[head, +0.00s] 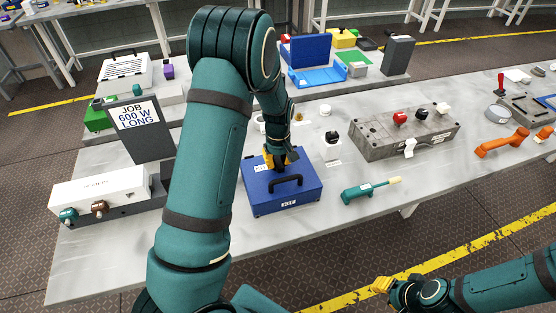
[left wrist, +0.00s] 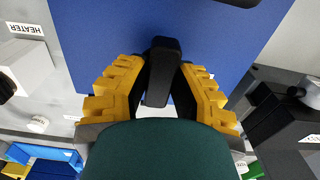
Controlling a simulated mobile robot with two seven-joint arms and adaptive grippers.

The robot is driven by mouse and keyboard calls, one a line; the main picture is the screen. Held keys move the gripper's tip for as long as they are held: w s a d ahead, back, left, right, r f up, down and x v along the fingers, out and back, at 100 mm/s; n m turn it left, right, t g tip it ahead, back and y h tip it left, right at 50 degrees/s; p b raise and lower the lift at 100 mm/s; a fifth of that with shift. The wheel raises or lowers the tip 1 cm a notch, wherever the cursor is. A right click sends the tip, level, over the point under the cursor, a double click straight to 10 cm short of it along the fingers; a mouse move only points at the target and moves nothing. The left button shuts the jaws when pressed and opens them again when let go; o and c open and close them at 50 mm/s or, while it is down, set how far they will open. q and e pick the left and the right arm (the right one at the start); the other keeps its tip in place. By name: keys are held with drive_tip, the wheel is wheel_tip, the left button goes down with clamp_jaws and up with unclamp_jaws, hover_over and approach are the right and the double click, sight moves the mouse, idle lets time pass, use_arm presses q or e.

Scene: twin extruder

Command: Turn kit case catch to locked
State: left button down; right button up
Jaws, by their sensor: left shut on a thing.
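The blue kit case (head: 262,202) lies on the pale table, with a black handle (head: 287,181) on its lid and a KIT label on its front. In the left wrist view its blue surface (left wrist: 95,30) fills the top. My left gripper (head: 280,160) is over the far part of the case. Its yellow fingers are shut on a black catch (left wrist: 162,70), which stands between the fingertips. The gripper mostly hides the catch in the head view. My right gripper (head: 382,285) is low at the right, away from the table; its jaw opening is unclear.
A dark JOB sign (head: 150,142) and a white box with knobs (head: 100,190) stand left of the case. A teal tool (head: 365,191) lies to its right, with a grey block with knobs (head: 405,133) behind. Bare table lies in front of the case.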

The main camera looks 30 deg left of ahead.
sight(278, 160)
use_arm(q)
drive_tip(key=shift+s+f, duration=0.1)
drive_tip(key=c, duration=0.8)
unclamp_jaws()
wheel_tip(278, 160, up, 12)
drive_tip(key=shift+r, duration=0.1)
